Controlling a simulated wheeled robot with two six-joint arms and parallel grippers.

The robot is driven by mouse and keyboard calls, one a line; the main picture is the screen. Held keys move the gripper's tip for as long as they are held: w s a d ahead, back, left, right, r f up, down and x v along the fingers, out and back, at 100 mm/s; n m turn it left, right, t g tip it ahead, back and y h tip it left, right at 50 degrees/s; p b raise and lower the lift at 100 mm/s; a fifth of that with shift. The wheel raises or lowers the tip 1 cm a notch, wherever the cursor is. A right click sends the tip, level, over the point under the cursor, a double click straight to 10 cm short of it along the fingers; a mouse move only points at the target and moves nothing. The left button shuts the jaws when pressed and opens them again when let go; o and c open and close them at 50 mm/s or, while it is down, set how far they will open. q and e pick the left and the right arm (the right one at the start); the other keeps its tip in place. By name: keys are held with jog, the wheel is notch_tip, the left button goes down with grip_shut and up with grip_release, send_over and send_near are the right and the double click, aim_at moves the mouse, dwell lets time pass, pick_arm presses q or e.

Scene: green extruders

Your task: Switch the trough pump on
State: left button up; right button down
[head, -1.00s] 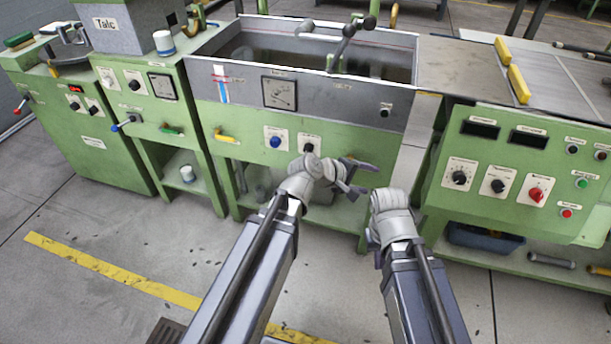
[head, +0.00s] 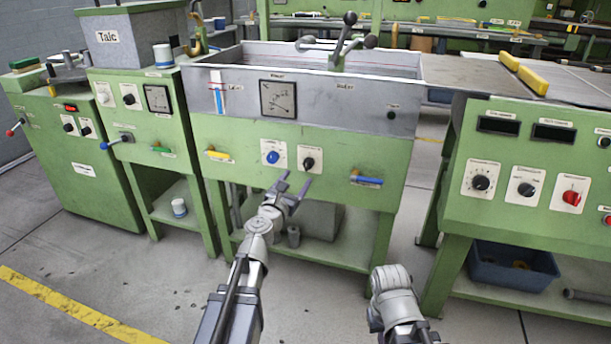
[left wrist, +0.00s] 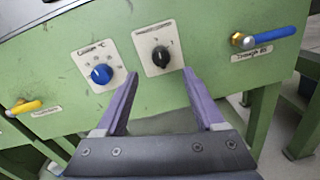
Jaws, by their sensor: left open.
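The green trough machine (head: 300,145) carries a black knob (head: 308,163) on a white plate. In the left wrist view this black knob (left wrist: 161,56) sits in the gap ahead of the fingers; its plate lettering is too small to read. A blue knob (head: 272,157) on its own plate is just left of it and also shows in the left wrist view (left wrist: 102,74). My left gripper (head: 297,181) is open and empty, pointing at the panel just below the black knob, seemingly apart from it. My right arm shows at lower right, but its fingers do not.
A yellow-handled valve (head: 217,155) is left of the knobs and a blue-handled valve (head: 366,180) right. The open grey trough (head: 240,85) is above. A panel with a red knob (head: 571,198) stands at right. Open floor lies in front.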

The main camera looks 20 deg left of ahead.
aim_at(306, 166)
pick_arm(q)
jog(key=shift+w+d, duration=0.2)
jog(key=shift+w, duration=1.8)
jog(key=shift+w+d, duration=0.2)
jog(key=shift+w, duration=1.75)
grip_shut()
